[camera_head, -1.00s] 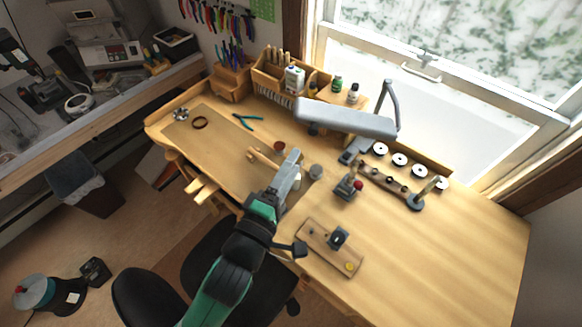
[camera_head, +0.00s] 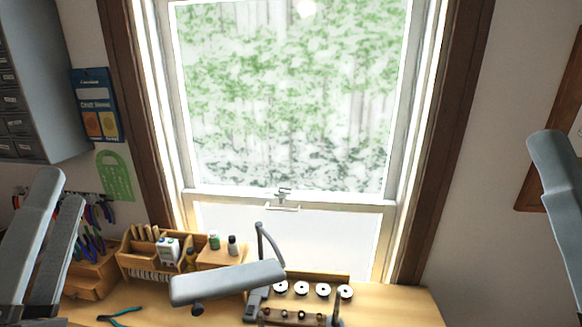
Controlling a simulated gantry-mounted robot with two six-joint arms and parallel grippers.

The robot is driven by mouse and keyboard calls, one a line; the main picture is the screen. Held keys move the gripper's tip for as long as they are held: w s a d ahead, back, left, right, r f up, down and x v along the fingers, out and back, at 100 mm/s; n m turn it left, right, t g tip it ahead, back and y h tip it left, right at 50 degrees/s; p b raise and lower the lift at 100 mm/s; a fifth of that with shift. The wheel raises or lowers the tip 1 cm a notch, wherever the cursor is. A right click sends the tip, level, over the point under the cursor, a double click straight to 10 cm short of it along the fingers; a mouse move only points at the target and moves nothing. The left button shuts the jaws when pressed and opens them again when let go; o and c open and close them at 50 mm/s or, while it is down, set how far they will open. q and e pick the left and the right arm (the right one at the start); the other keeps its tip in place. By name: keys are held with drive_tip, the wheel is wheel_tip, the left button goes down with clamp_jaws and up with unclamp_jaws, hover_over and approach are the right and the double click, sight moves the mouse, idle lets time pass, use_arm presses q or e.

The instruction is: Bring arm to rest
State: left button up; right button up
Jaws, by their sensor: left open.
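My left gripper (camera_head: 59,190) stands upright at the left edge of the head view, in front of the wall and pegboard tools. Its two grey fingers are apart with nothing seen between them. The rest of both arms is hidden below or outside the picture.
A grey lamp (camera_head: 228,282) reaches over the bench. Behind it are a wooden tool organiser (camera_head: 140,259), small bottles (camera_head: 214,241) and several white discs (camera_head: 323,290). Teal pliers (camera_head: 122,317) lie front left. The window (camera_head: 285,100) fills the middle; the bench's right end is clear.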

use_arm(q)
drive_tip(key=s+d+r+m+t+h+p, duration=0.1)
drive_tip(key=s+r+m+h+p, duration=0.1)
drive_tip(key=r+m+p, duration=0.4)
drive_tip(key=s+d+r+m+h+p, duration=0.1)
drive_tip(key=s+r+m+h+p, duration=0.1)
drive_tip(key=r+m+p, duration=0.5)
wheel_tip(320, 180, up, 6)
drive_tip(key=m+h, duration=0.1)
drive_tip(key=m, duration=0.2)
drive_tip(key=shift+s+d+r+t+p, duration=0.15)
drive_tip(key=shift+d+t+p, duration=0.15)
drive_tip(key=shift+d+t, duration=0.1)
idle(1.5)
